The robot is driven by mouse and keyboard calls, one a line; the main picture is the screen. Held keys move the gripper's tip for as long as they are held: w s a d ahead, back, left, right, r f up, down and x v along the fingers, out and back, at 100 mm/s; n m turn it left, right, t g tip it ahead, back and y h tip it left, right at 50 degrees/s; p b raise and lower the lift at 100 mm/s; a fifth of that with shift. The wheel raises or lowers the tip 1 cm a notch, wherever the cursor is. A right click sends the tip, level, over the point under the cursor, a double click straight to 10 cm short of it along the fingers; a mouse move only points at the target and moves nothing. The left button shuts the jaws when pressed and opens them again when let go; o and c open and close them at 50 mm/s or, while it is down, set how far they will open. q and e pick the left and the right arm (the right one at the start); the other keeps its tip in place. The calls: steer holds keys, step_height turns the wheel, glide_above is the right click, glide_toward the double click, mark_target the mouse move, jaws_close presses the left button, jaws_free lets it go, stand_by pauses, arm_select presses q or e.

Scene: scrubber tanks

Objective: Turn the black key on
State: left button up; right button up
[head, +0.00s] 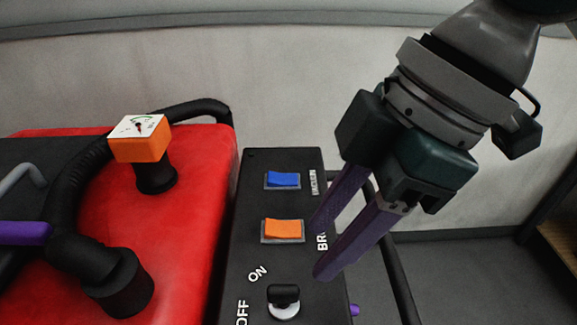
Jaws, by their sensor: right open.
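The black key (284,293) sits in a round silver lock at the bottom of the black control panel (255,200). White ON and OFF labels are printed up and to the left of it. My right gripper (322,247) comes in from the upper right. Its two purple fingers are apart with nothing between them, and they point down and left over the panel's right edge. The fingertips are up and right of the key, apart from it in the picture. They partly cover the label beside the orange switch. My left gripper is not in view.
A blue switch (283,180) and an orange switch (283,229) are on the panel above the key. To the left is a red tank (190,235) with a black hose and an orange gauge (139,138). A dark rail runs down the panel's right side.

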mark_target(286, 287)
steer(key=x, duration=0.9)
steer(key=shift+s+a+f, duration=0.1)
steer(key=shift+s+a, duration=0.05)
steer(key=shift+c, duration=0.3)
jaws_close()
